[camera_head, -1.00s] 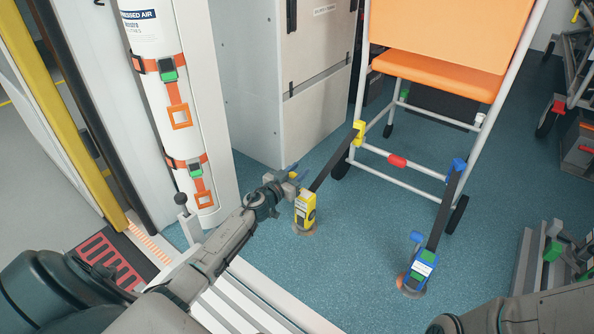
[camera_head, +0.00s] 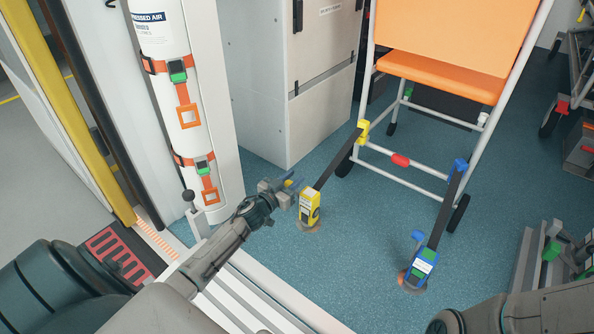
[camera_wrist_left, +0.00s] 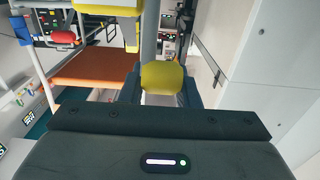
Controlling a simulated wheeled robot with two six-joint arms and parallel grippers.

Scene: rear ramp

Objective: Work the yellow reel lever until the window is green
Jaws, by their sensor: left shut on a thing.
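The yellow reel (camera_head: 309,209) stands on the floor, its dark strap running up to a yellow fitting on the chair frame. My left gripper (camera_head: 287,188) is at the upper left of the reel, by its top. In the left wrist view a yellow piece (camera_wrist_left: 163,77) sits between the jaws, and the gripper is shut on it; it looks like the reel's lever. The window's colour is too small to tell. A blue reel (camera_head: 420,267) with its own strap stands to the right.
The orange wheeled chair (camera_head: 440,75) stands behind the reels. A grey cabinet (camera_head: 290,90) and a white cylinder (camera_head: 178,100) with orange straps are at the left. A small black-knobbed lever (camera_head: 189,196) stands near my left arm. Blue floor is open between the reels.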

